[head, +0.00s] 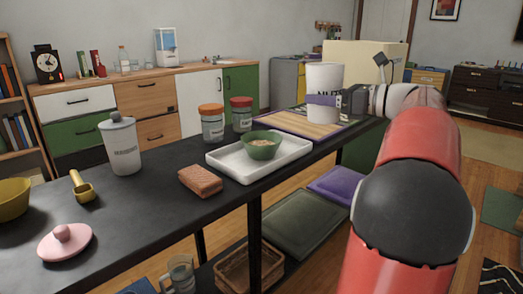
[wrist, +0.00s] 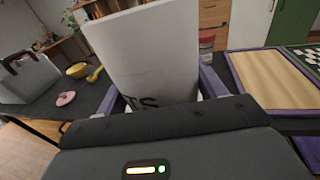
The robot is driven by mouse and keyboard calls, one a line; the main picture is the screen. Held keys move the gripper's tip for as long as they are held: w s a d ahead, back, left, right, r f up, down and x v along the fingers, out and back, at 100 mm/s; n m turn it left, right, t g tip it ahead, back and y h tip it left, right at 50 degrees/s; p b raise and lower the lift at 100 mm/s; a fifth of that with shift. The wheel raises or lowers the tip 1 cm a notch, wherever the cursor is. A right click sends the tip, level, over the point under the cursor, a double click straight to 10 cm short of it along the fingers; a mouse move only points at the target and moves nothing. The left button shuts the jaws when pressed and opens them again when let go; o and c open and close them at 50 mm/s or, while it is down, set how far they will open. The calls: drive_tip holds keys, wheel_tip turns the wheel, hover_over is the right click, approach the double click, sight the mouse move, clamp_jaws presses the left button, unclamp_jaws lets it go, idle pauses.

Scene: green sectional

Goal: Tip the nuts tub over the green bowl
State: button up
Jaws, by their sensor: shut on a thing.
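The nuts tub (head: 324,78) is a tall white cylinder with dark lettering, standing upright in the head view. My gripper (head: 322,99) is shut around its middle, with a purple finger across its near side. The tub also fills the middle of the wrist view (wrist: 150,50), between the two fingers (wrist: 160,92). The green bowl (head: 262,151) sits on a white tray (head: 222,160), left of and nearer than the tub. Some light brown pieces lie in the bowl. The tub is apart from the bowl, over the purple-edged board; I cannot tell if it touches the board.
The purple-edged board (head: 285,124) lies behind the tray. Two lidded jars, orange (head: 212,126) and red (head: 241,116), stand behind the bowl. A brown brick-like block (head: 200,181), white canister (head: 121,147), yellow scoop (head: 83,188) and pink lid (head: 65,243) are on the dark counter.

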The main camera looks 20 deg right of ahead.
idle(0.3)
wheel_tip(320, 180, up, 4)
drive_tip(key=p, duration=0.5)
drive_tip(key=shift+r, duration=0.1)
